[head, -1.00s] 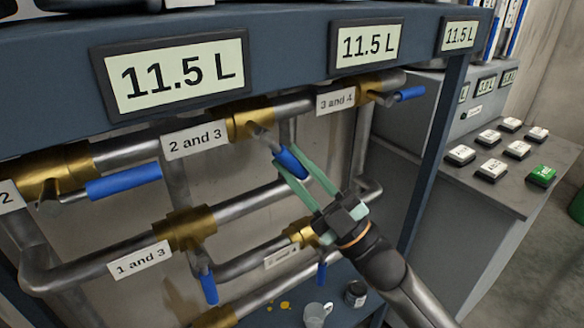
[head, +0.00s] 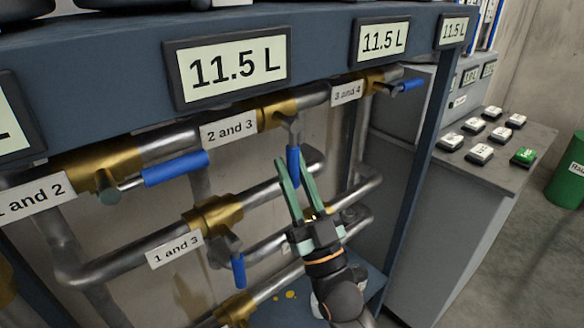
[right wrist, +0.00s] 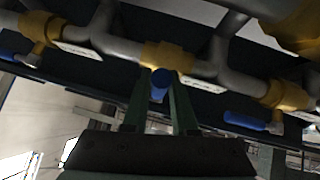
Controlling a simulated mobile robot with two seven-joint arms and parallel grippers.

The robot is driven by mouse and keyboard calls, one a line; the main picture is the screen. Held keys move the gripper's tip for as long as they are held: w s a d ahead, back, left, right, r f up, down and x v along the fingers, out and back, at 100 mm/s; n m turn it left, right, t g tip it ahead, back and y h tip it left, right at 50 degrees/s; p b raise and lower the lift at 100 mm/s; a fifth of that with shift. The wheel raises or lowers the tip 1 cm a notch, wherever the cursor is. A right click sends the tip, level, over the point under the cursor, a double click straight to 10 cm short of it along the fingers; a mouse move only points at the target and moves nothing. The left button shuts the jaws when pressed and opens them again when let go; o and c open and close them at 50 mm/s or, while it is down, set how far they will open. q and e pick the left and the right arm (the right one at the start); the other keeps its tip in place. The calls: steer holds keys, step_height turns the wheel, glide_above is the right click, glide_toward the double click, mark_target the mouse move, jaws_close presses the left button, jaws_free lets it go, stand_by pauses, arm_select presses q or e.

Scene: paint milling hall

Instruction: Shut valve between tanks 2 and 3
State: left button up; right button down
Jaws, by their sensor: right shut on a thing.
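The valve labelled "2 and 3" has a brass body (head: 278,113) on the upper pipe, with its white label (head: 230,130) on the left. Its blue handle (head: 293,152) hangs down, roughly across the pipe. My right gripper (head: 294,162) comes from below, its green fingers shut on the blue handle. In the right wrist view the handle's round blue end (right wrist: 160,84) shows between the two fingers (right wrist: 160,98), below the brass body (right wrist: 166,56). My left gripper is in neither view.
The "1 and 2" valve's blue handle (head: 175,168) lies along its pipe, as does the "3 and 4" handle (head: 408,85). The "1 and 3" handle (head: 238,270) hangs down. Lower pipes run close behind my right gripper. A button console (head: 500,165) stands right.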

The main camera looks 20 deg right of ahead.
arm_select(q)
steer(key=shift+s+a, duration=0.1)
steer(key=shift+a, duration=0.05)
arm_select(e)
steer(key=shift+a+m, duration=0.1)
steer(key=shift+m, duration=0.3)
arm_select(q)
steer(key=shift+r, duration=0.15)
arm_select(e)
steer(key=shift+h, duration=0.5)
steer(key=c, duration=0.7)
jaws_free()
steer(key=shift+y, duration=0.3)
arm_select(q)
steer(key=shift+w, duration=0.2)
arm_select(e)
steer(key=shift+s, duration=0.1)
arm_select(q)
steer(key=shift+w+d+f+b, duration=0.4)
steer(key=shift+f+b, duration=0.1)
steer(key=shift+b, duration=0.6)
arm_select(e)
steer(key=v, duration=1.2)
steer(key=shift+s, duration=0.15)
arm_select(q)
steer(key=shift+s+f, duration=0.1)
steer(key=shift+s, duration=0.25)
arm_select(e)
steer(key=shift+a+f, duration=0.1)
steer(key=shift+f, duration=0.05)
